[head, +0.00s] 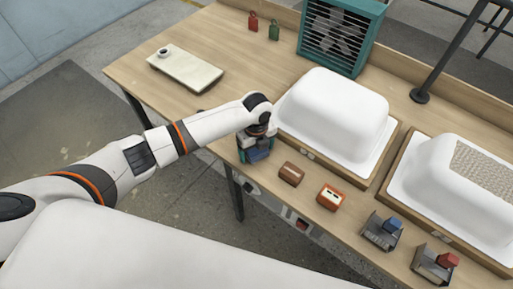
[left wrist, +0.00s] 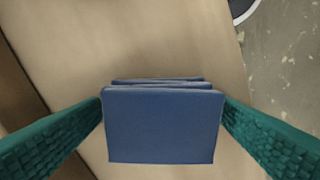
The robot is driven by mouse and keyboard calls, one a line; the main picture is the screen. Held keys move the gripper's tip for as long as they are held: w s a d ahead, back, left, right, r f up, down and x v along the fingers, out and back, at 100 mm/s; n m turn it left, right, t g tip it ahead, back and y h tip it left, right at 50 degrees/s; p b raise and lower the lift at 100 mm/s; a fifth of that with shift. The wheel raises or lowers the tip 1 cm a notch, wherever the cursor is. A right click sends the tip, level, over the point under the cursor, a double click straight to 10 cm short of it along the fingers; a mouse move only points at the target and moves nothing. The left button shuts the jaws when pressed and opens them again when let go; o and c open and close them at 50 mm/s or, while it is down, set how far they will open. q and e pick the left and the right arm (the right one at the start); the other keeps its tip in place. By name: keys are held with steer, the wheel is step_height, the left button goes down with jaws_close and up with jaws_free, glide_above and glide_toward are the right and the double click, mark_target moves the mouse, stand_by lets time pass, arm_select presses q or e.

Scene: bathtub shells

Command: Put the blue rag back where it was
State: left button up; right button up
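The blue rag (left wrist: 162,125) is a folded stack between the two green fingers of my left gripper (left wrist: 162,98) in the left wrist view. Both fingers meet its sides, so the gripper looks shut on it. In the head view the left gripper (head: 256,148) points down at the front edge of the table, left of the near white tub. The blue rag (head: 258,155) shows there between the fingers, partly hidden. I cannot tell whether its underside touches the table. My right gripper is not in view.
White tub shells (head: 335,105) (head: 435,175) sit on wooden bases. A brown block (head: 291,173), an orange block (head: 331,198) and two grey holders (head: 380,236) (head: 431,267) line the front edge. A pale slab (head: 187,70) lies at left; a fan (head: 340,35) stands behind. The table (head: 225,80) is clear between.

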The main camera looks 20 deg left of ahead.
arm_select(q)
steer(key=shift+r, duration=0.1)
step_height(320, 180, up, 12)
steer(key=b, duration=0.1)
stand_by(0.4)
stand_by(0.4)
